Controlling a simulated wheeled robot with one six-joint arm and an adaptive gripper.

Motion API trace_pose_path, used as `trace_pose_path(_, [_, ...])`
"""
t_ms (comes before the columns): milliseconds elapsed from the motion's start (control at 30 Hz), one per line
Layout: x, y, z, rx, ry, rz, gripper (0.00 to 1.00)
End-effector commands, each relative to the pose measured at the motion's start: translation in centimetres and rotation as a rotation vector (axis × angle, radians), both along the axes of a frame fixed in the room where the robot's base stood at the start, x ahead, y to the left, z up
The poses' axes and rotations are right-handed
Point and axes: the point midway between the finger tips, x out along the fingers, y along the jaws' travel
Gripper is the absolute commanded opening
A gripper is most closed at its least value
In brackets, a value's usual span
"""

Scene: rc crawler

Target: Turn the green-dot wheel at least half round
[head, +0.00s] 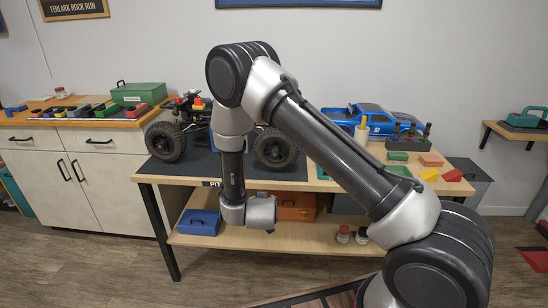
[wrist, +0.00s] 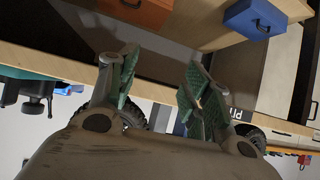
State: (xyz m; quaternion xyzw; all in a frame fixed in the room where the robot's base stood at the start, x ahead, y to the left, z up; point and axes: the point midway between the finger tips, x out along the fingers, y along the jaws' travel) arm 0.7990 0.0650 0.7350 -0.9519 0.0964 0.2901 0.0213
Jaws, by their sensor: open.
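The crawler (head: 196,112) stands on a dark mat on the workbench, its middle partly hidden by my arm. Its left wheel (head: 165,142) and right wheel (head: 274,150) face me in the head view. I see no green dot on either, so I cannot tell which is the green-dot wheel. The wrist view is upside down and shows one wheel (wrist: 132,116) partly behind a finger and another wheel (wrist: 251,133) at the right. My gripper (wrist: 163,62) is open and empty, apart from the wheels, near the bench front edge. Its fingers are hidden in the head view.
The workbench edge (head: 155,179) runs below the crawler. A blue body shell (head: 368,120), a screwdriver and coloured blocks lie to the right. The lower shelf (head: 300,238) holds a blue box (head: 198,222), an orange box (head: 295,207) and small jars. A cabinet (head: 82,165) stands left.

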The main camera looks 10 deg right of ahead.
Motion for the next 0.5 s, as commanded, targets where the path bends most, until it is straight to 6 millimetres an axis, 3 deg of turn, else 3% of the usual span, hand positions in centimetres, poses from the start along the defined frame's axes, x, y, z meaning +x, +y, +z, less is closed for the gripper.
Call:
trace_pose_path(100, [2.8,-1.9,6.0,-0.065,-0.283,-0.101,0.49])
trace_pose_path(200, [3.1,-3.1,9.9,-0.122,-0.444,-0.153,0.49])
trace_pose_path(333, [3.1,-3.8,12.6,-0.168,-0.545,-0.173,0.49])
trace_pose_path(500, [4.6,-4.5,13.1,-0.177,-0.568,-0.174,0.49])
